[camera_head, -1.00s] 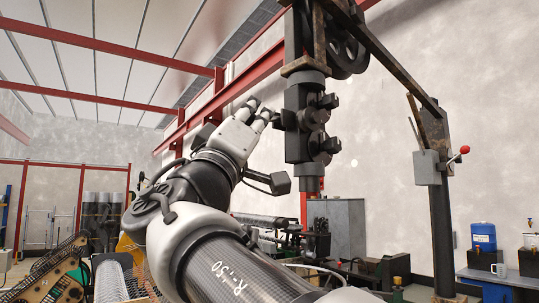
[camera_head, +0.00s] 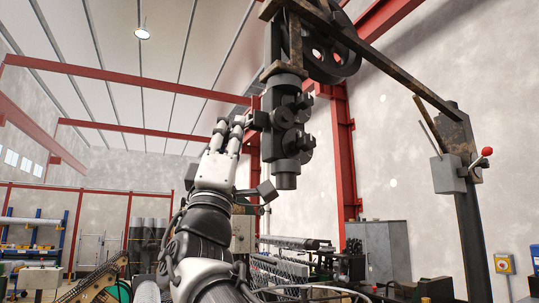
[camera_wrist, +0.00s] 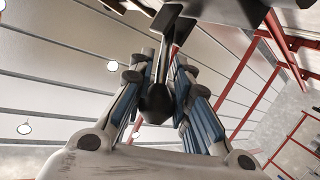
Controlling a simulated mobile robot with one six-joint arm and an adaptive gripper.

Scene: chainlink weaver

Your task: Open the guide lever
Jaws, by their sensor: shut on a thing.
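The dark guide block (camera_head: 279,178) hangs upright below a beam in the head view, with several round and square knobs on its right side. A short dark lever (camera_head: 258,119) sticks out from its left side. My gripper (camera_head: 231,127) reaches up to this lever from below and left, its fingertips at the lever's end. In the wrist view the lever (camera_wrist: 156,100), with a wider dark end, runs down between the blue-padded fingers of my gripper (camera_wrist: 160,76), which is shut on it. The lever's base on the block is hard to make out.
A rusty beam (camera_head: 385,55) with a large wheel (camera_head: 332,50) is above the block, and a post carries a grey box (camera_head: 447,174) with a red-knobbed handle at right. A grey cabinet (camera_head: 385,248) and machinery stand below. Open air lies left of my arm.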

